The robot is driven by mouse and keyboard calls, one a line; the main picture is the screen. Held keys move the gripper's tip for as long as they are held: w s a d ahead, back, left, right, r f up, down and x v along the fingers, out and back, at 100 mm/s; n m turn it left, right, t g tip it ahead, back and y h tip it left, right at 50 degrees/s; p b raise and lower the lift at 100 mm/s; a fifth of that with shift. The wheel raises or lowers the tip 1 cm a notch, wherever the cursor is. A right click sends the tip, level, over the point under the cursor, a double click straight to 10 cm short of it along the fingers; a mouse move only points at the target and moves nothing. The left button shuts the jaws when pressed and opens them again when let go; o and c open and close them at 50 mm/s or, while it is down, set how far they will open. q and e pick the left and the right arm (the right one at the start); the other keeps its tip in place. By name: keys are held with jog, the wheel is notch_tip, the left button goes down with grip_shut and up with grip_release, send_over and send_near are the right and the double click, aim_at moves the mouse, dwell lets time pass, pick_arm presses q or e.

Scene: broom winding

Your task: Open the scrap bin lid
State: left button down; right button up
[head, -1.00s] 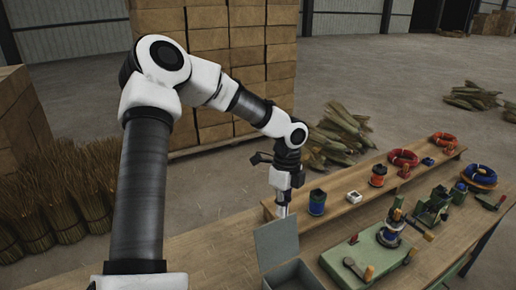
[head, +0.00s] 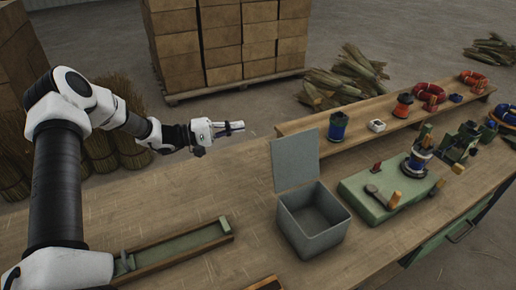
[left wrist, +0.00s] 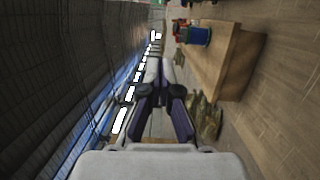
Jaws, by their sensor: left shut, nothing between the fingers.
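The scrap bin (head: 314,222) is a grey square metal box on the workbench, right of the middle in the head view. Its lid (head: 295,160) stands upright along the bin's back edge, so the bin is open and its inside shows empty. My left gripper (head: 240,127) is to the left of the lid and behind it, apart from it and raised above the bench. It is shut with nothing in it. The left wrist view shows its fingers (left wrist: 164,72) together. My right gripper is not in view.
A green board with tools (head: 365,196) lies right of the bin. A raised shelf (head: 345,137) with spools runs behind it. A wooden tray (head: 185,248) lies at the front left. Stacked boxes (head: 225,45) and bundles stand on the floor beyond.

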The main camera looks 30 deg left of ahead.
aim_at(293, 158)
pick_arm(q)
jog(key=w+d+f+p, duration=0.1)
jog(key=w+d+p, duration=0.3)
jog(key=d, duration=0.7)
jog(key=shift+w+f+p, duration=0.35)
jog(key=shift+f+p, duration=0.05)
jog(key=shift+p, duration=0.2)
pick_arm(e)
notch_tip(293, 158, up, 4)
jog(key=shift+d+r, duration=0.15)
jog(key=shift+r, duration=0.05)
pick_arm(q)
jog(key=shift+w, duration=0.1)
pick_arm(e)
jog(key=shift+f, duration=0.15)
